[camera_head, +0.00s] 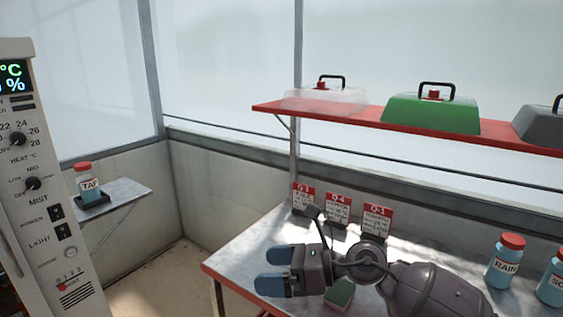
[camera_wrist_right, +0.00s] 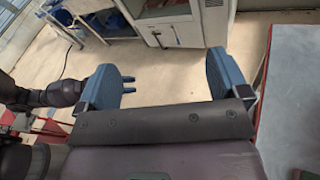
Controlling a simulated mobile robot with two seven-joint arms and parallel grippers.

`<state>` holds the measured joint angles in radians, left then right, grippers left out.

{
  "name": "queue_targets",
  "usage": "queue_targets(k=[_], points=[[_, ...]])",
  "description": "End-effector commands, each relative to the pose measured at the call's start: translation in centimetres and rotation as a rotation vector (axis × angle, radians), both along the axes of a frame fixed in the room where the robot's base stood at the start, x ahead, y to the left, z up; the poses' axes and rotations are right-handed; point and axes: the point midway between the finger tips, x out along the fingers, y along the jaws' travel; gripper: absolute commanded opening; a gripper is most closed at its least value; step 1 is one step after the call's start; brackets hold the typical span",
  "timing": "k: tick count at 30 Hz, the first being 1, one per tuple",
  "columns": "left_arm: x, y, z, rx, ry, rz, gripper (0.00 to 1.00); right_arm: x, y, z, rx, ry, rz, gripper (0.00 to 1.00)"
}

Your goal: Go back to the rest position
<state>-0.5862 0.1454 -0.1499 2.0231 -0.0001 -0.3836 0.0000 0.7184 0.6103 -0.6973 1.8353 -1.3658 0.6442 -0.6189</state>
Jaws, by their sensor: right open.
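My right gripper (camera_head: 277,270) reaches in from the right over the left part of the metal table (camera_head: 240,245). Its two blue fingers point left, stand apart and hold nothing. In the right wrist view my right gripper (camera_wrist_right: 163,82) also shows open, with bare floor between and beyond its fingers. A dark arm part of mine shows at the left of that view.
Red-topped cards (camera_head: 338,210) stand at the table's back. A green block (camera_head: 340,293) lies under my right arm. Bottles, one marked RAIN (camera_head: 505,262), stand at right. A red shelf (camera_head: 360,117) holds lids, one green (camera_head: 430,114). A control cabinet (camera_head: 40,190) and TAP bottle (camera_head: 88,184) are at left.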

Motion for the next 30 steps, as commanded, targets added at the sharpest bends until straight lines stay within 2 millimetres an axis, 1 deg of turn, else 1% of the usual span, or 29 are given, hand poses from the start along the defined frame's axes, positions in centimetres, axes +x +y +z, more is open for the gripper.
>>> queue_targets(k=[1, 3, 5, 6, 8, 9, 11, 12, 14, 16, 17, 18, 20, 21, 23, 24, 26, 27, 29, 30], points=[[0.0, 0.0, 0.0, 0.000, 0.001, 0.000, 0.43, 0.0, 0.0, 0.9, 0.120, 0.118, -0.048, 0.93], [0.0, 0.0, -0.1, 0.000, 0.001, 0.000, 0.43, 0.3, -0.6, 2.2, 0.294, 0.300, -0.117, 0.93], [0.0, 0.0, -0.1, 0.000, 0.002, 0.000, 0.43, 0.9, -1.6, 2.9, 0.439, 0.460, -0.177, 0.93], [0.0, 0.0, -0.1, 0.000, 0.002, 0.000, 0.43, 1.2, -2.4, 3.2, 0.536, 0.570, -0.215, 0.93], [-0.1, 0.0, -0.1, 0.000, 0.003, 0.000, 0.43, 1.9, -3.8, 3.1, 0.678, 0.736, -0.275, 0.93], [-0.1, 0.0, -0.1, 0.000, 0.003, 0.000, 0.43, 2.3, -5.0, 2.7, 0.773, 0.850, -0.316, 0.93], [-0.1, 0.0, -0.2, 0.000, 0.003, 0.000, 0.43, 2.9, -6.9, 1.7, 0.914, 1.020, -0.375, 0.93], [-0.1, 0.0, -0.2, 0.000, 0.003, 0.000, 0.43, 3.2, -8.3, 0.7, 1.008, 1.134, -0.418, 0.93], [-0.1, 0.0, -0.2, 0.000, 0.004, 0.000, 0.43, 3.4, -10.3, -1.1, 1.139, 1.292, -0.479, 0.93], [-0.1, 0.0, -0.2, 0.000, 0.004, 0.000, 0.43, 3.2, -12.6, -3.6, 1.282, 1.463, -0.546, 0.93], [-0.1, 0.0, -0.2, 0.000, 0.004, 0.000, 0.43, 3.0, -13.5, -4.8, 1.339, 1.529, -0.575, 0.93], [-0.1, 0.0, -0.2, 0.000, 0.004, 0.000, 0.43, 2.6, -14.7, -6.4, 1.414, 1.616, -0.613, 0.93], [-0.1, 0.0, -0.2, -0.001, 0.004, 0.001, 0.43, 1.7, -16.4, -8.9, 1.518, 1.734, -0.668, 0.93], [-0.1, 0.0, -0.2, -0.001, 0.003, 0.001, 0.43, 1.0, -17.5, -10.5, 1.584, 1.805, -0.703, 0.93], [-0.1, 0.0, -0.2, -0.001, 0.003, 0.001, 0.43, -0.4, -19.0, -13.0, 1.679, 1.903, -0.757, 0.93], [-0.1, 0.0, -0.2, -0.001, 0.003, 0.001, 0.43, -1.4, -19.9, -14.6, 1.736, 1.959, -0.791, 0.93], [-0.1, 0.0, -0.2, -0.001, 0.003, 0.001, 0.43, -3.1, -21.2, -16.9, 1.819, 2.033, -0.840, 0.93], [-0.1, 0.0, -0.1, -0.001, 0.003, 0.001, 0.43, -4.4, -22.0, -18.4, 1.866, 2.071, -0.872, 0.93], [0.0, 0.0, -0.1, -0.001, 0.003, 0.001, 0.43, -6.4, -23.2, -20.4, 1.936, 2.119, -0.916, 0.93], [0.0, 0.0, -0.1, -0.001, 0.003, 0.001, 0.43, -7.8, -23.9, -21.7, 1.981, 2.144, -0.942, 0.93]])
